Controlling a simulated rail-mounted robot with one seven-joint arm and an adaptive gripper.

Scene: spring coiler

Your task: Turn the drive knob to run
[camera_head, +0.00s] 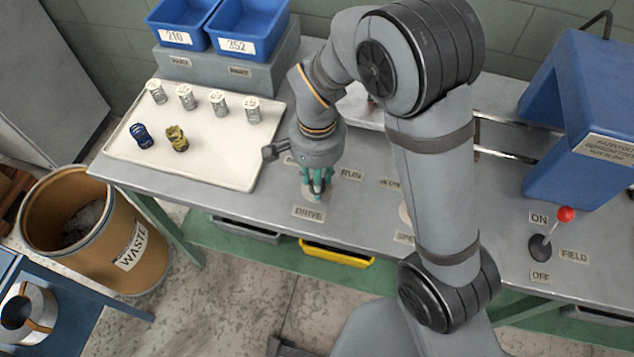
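My gripper (317,188), with teal fingers, points down at the grey bench top just behind the "DRIVE" label (308,213). The "RUN" label (351,174) lies just to the right of the fingers. The drive knob itself is not clearly visible; the fingers and wrist cover the spot between these labels. I cannot tell whether the fingers touch it or how far apart they are. Another label to the left of the fingers is mostly hidden by my wrist.
A white tray (235,165) with several springs lies left of my gripper. Blue bins (246,27) stand behind it. A lever with a red ball (565,214), marked ON and OFF, and a blue machine housing (560,120) are at right. A waste drum (140,250) stands at left.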

